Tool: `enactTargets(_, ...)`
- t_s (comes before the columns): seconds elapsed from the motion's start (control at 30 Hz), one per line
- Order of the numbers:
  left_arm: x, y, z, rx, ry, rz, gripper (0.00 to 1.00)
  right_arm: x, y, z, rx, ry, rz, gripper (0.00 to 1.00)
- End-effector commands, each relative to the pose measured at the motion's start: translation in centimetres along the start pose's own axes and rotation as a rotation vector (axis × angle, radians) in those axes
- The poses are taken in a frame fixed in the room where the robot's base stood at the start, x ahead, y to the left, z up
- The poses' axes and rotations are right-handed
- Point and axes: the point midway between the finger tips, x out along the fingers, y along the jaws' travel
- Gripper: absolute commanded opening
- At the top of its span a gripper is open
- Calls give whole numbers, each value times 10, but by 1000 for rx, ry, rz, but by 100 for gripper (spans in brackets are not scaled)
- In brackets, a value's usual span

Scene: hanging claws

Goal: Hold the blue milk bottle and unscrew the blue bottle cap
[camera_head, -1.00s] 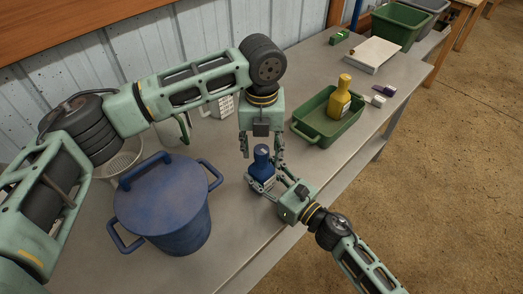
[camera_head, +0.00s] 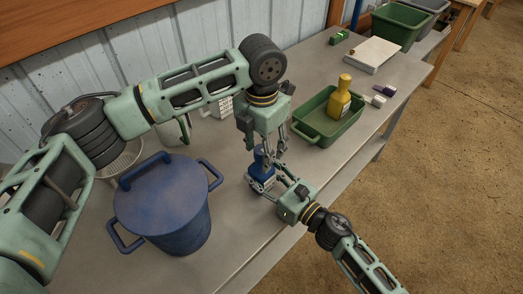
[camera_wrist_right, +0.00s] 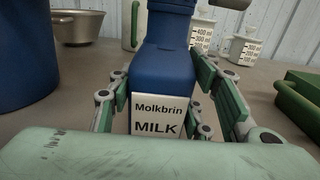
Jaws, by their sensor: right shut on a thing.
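The blue milk bottle (camera_head: 258,171) stands upright on the table near its front edge. In the right wrist view the bottle (camera_wrist_right: 165,65) shows its white "Molkbrin MILK" label. My right gripper (camera_head: 264,183) is shut on the bottle's body from the front right, with a finger on each side. My left gripper (camera_head: 272,152) points down from above, its fingers at the top of the bottle. The left fingers and wrist hide the blue cap in the head view, and the cap is cut off in the wrist view. I cannot tell whether the left fingers touch the cap.
A large blue pot (camera_head: 168,203) with a lid stands left of the bottle. A green tray (camera_head: 314,130) holding a yellow bottle (camera_head: 339,98) is at the right. White measuring cups (camera_wrist_right: 243,47) and a metal colander (camera_wrist_right: 77,25) stand behind. Bare table surrounds the bottle.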

Motion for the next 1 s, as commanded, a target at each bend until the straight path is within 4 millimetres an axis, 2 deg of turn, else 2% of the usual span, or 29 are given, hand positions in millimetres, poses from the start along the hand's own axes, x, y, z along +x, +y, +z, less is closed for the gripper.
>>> enactTargets(0.27, 0, 0, 0, 11, 0, 0, 48, 0, 0, 0, 0, 0, -1, 0)
enactTargets(0.5, 0, 0, 0, 198, 0, 0, 48, 0, 0, 0, 0, 0, -1, 0)
enactTargets(0.8, 0, 0, 0, 228, 0, 0, 48, 0, 0, 0, 0, 0, -1, 0)
enactTargets(1.0, 0, 0, 0, 331, 0, 0, 48, 0, 0, 0, 0, 0, -1, 0)
